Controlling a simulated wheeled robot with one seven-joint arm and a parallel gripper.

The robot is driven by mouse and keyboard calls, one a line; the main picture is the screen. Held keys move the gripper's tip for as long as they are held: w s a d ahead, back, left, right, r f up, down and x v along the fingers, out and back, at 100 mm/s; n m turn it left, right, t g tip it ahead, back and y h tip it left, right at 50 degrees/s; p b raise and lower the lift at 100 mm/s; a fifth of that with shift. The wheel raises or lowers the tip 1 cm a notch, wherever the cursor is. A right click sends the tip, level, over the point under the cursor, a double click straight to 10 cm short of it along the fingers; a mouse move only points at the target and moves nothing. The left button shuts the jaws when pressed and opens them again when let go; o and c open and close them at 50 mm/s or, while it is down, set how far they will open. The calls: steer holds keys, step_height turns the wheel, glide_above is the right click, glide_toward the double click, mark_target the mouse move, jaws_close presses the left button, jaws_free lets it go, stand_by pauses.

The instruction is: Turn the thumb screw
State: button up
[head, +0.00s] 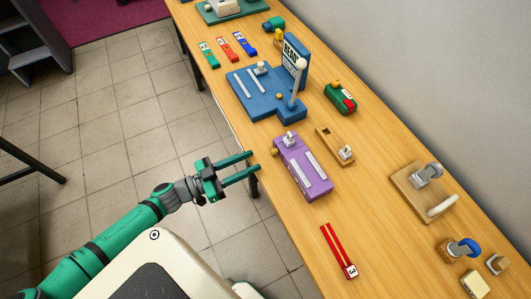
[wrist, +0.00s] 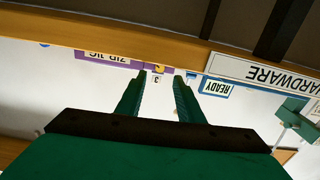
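My gripper (head: 253,162) is open and empty, its two green fingers parallel and apart, off the table's front edge and left of the purple jig (head: 305,175). In the wrist view my gripper (wrist: 160,76) shows from behind, with the purple jig (wrist: 105,57) labelled ZIP JIG beyond it, upside down. The jig bears two pale strips, a pale knob-like part (head: 290,138) and a small yellow knob (head: 275,151). A yellow piece (wrist: 160,69) shows between the fingertips in the wrist view. I cannot tell for sure which part is the thumb screw.
The blue fixture (head: 245,92) with a READY sign (head: 293,52) and upright white-tipped lever stands farther back. A wooden block (head: 330,142) lies right of the jig. A red strap (head: 333,243) lies nearer. A wooden clamp board (head: 408,190) sits right.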

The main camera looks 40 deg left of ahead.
mark_target(271, 152)
steer(key=shift+x, duration=3.05)
jaws_close()
